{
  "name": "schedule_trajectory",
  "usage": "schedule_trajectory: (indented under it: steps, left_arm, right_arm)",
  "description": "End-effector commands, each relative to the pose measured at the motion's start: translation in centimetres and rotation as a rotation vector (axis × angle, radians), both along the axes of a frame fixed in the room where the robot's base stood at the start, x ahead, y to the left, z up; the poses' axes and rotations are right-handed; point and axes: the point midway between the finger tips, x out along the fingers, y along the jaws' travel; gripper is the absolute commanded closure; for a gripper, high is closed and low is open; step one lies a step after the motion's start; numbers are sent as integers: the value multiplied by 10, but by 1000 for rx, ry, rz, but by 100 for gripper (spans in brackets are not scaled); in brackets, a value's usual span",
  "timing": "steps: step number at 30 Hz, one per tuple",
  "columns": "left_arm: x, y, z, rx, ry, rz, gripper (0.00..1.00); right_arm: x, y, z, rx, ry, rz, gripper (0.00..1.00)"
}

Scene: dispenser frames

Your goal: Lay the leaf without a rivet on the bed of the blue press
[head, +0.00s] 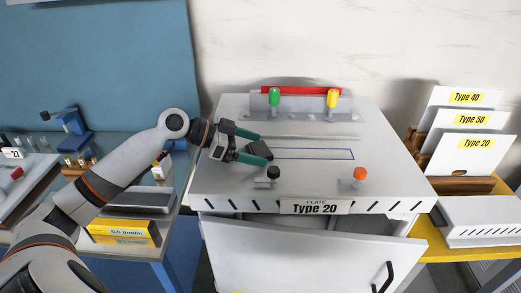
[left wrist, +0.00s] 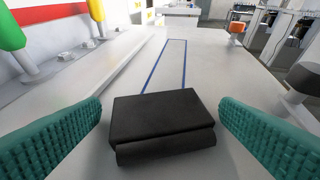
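My left gripper (head: 264,148) is over the white table labelled "PLATE Type 20" (head: 225,180). Its teal fingers are spread, and a dark block (head: 258,149) sits between them. In the left wrist view the block (left wrist: 162,118) lies between the fingers (left wrist: 160,125), with a narrow gap on each side. A small blue device that looks like the blue press (head: 72,123) stands on the bench at far left; its bed is too small to make out. I cannot pick out a leaf or a rivet. My right gripper is not in view.
A blue-outlined strip (head: 315,154) marks the table. A green knob (head: 274,97) and yellow knob (head: 332,98) stand behind it, with black (head: 273,172) and orange (head: 360,174) knobs in front. White type-labelled plates (head: 464,152) stand right. A yellow box (head: 124,231) is at lower left.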

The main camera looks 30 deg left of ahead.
Motion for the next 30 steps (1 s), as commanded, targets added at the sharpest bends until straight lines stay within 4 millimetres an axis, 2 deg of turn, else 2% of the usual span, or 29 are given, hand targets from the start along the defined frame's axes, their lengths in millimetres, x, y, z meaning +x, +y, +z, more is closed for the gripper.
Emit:
schedule_trajectory:
  steps: [1,9,17,24,30]
  left_arm:
    - [0,0,0,0,0,0,24]
    - [0,0,0,0,0,0,66]
    - [0,0,8,1,-4,0,66]
    - [0,1,51,3,-9,-1,66]
    - [0,0,84,1,-7,0,66]
  right_arm:
    - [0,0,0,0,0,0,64]
    - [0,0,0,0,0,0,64]
    - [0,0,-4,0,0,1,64]
    - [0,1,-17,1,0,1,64]
    - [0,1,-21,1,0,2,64]
